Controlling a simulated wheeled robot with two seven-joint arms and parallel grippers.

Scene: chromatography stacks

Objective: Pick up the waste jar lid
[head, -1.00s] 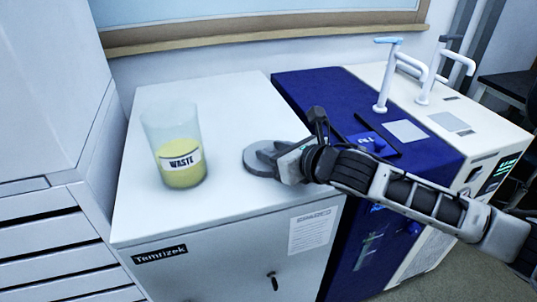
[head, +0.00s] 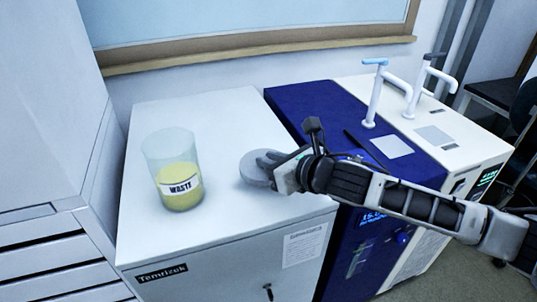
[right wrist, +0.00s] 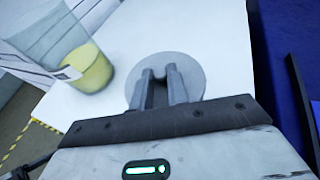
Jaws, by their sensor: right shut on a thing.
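The waste jar (head: 178,170) is a clear cup with yellow liquid and a "WASTE" label, standing open on the white cabinet top; it also shows in the right wrist view (right wrist: 88,70). The waste jar lid (head: 256,176) is a grey disc to its right, and in the right wrist view (right wrist: 190,72) it lies in front of the fingers. My right gripper (head: 272,165) is shut on the lid, its fingers (right wrist: 162,88) at the middle of the disc and hiding the part held. I cannot tell whether the lid touches the cabinet top. My left gripper is not in view.
The white cabinet (head: 225,118) has free room around the jar and lid. To its right stand a dark blue unit (head: 310,108) and a cream unit (head: 468,150) with white taps (head: 374,95). A tall grey cabinet (head: 50,100) borders the left side.

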